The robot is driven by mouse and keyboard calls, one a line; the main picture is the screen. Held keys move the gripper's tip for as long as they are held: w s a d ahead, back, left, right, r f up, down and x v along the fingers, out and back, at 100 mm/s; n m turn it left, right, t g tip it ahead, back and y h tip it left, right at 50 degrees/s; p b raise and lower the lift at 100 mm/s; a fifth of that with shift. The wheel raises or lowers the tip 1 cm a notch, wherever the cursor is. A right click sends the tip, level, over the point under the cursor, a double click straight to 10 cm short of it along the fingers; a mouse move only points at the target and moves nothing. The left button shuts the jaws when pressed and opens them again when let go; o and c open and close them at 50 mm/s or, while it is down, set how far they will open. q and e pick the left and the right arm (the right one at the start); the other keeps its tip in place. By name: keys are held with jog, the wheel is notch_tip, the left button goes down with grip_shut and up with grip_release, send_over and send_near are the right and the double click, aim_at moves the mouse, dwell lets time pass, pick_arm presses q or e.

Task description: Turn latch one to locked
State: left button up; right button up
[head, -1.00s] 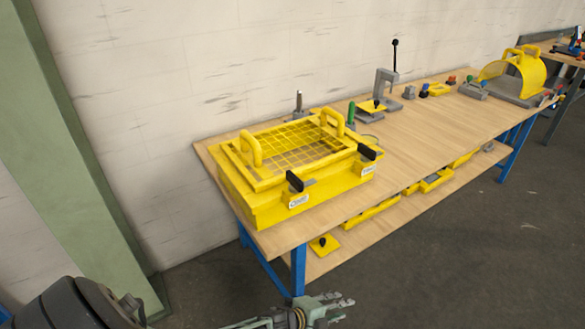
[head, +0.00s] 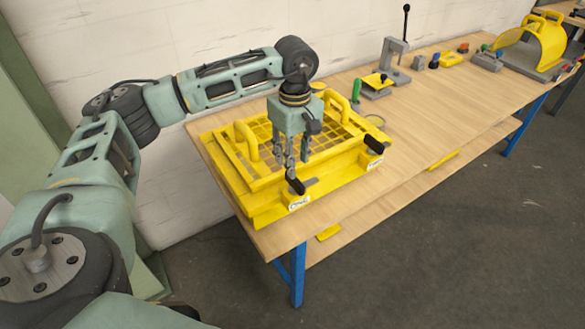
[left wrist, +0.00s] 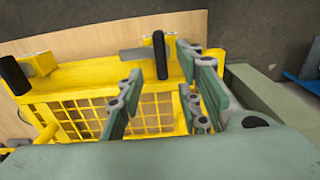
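A yellow box with a grid-topped lid (head: 262,184) stands at the near left end of the table. Latch one (head: 296,186) has a black handle on a grey arm, above a front label that seems to read ONE. In the left wrist view its handle (left wrist: 160,55) appears between my fingers, beyond their tips. The other latch (head: 375,146) is to the right along the same front edge, and at far left in the left wrist view (left wrist: 14,75). My left gripper (head: 292,172) is open, pointing down by latch one. Contact cannot be told. My right gripper is out of view.
Two yellow lid handles (head: 246,140) rise behind and beside my left gripper. A grey press-like stand (head: 393,62) and small parts are further along the wooden table (head: 430,108). The table's middle is clear.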

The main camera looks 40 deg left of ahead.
aim_at(295, 183)
pick_arm(q)
notch_tip(295, 183, down, 7)
jog(key=shift+s+r+p, duration=0.15)
jog(key=shift+r+p, duration=0.05)
jog(key=shift+p, duration=0.9)
jog(key=shift+d+f, duration=0.1)
jog(key=shift+f, duration=0.35)
jog(key=shift+c, duration=0.4)
grip_shut()
